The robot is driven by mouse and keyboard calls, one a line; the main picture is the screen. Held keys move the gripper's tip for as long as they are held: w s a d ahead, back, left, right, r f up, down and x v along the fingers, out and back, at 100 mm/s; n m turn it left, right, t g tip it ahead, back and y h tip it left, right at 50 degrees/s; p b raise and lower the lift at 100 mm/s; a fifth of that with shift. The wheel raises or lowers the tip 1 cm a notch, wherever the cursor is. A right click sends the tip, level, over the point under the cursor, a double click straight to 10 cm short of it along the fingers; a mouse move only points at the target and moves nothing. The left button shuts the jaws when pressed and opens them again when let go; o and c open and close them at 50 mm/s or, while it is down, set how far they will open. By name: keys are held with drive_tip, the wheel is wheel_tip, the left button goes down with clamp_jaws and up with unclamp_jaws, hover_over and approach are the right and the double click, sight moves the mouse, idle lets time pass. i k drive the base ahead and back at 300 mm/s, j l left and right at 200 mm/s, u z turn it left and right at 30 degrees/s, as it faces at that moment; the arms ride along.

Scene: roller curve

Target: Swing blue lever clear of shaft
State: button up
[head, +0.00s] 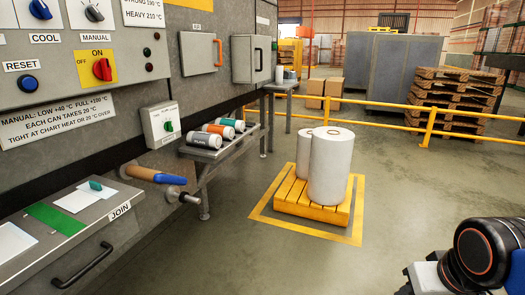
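The blue lever (170,179) sticks out from the front of the dark machine wall, left of centre, at the end of a tan cylindrical piece (143,173). A short metal shaft (178,193) with a round end juts out just below and right of the lever. The lever lies close above the shaft in the picture; I cannot tell whether they touch. Part of my arm shows at the lower right, far from the lever. My gripper's fingertips are not in view.
A JOIN bench (95,222) with a black handle stands at lower left. A side table (202,153) with several cans is behind the shaft. White rolls (331,165) stand on a yellow pallet (312,211) at centre. Floor between the bench and my arm is clear.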

sight(159, 178)
drive_tip(key=i+l+u, duration=0.1)
drive_tip(key=i+u, duration=0.2)
drive_tip(key=i+l+u, duration=0.3)
drive_tip(key=i, duration=0.2)
drive_tip(key=i+l+u, duration=0.25)
drive_tip(key=i, duration=0.15)
